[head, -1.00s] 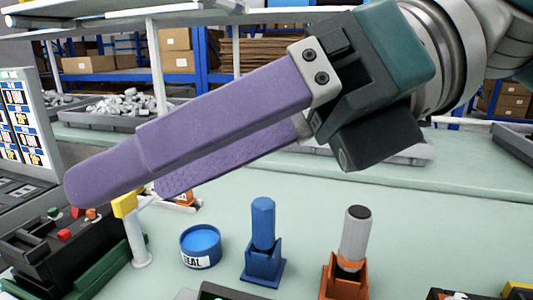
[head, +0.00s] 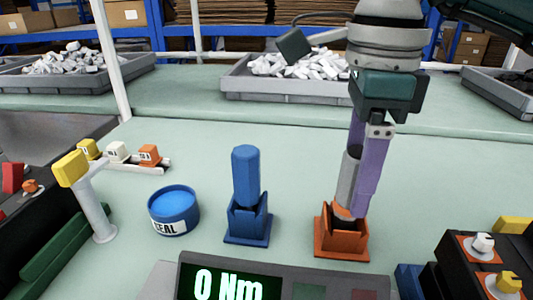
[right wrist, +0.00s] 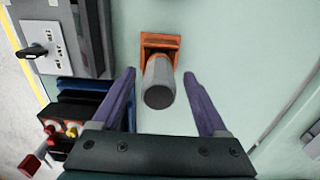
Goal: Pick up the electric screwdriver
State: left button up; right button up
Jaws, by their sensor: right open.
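The electric screwdriver (head: 347,185), a grey cylinder with a dark top and an orange band low down, stands upright in an orange holder (head: 341,236). In the right wrist view the screwdriver (right wrist: 159,83) points toward the camera from its holder (right wrist: 160,45). My right gripper (head: 360,210) points down over it, its purple fingers partly hiding it. In the right wrist view the open fingers (right wrist: 160,76) lie on either side of the screwdriver, with a visible gap on each side. My left gripper is out of view.
A blue tool (head: 246,178) stands in a blue holder (head: 247,222) to the left. A blue SEAL tin (head: 173,208) and a yellow-topped post (head: 92,205) are farther left. A display reading 0 Nm (head: 225,284) is in front; a knobbed dark box (head: 485,262) stands at right.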

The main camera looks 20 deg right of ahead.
aim_at(351, 193)
jog(key=shift+a+f, duration=0.1)
jog(key=shift+f, duration=1.4)
grip_shut()
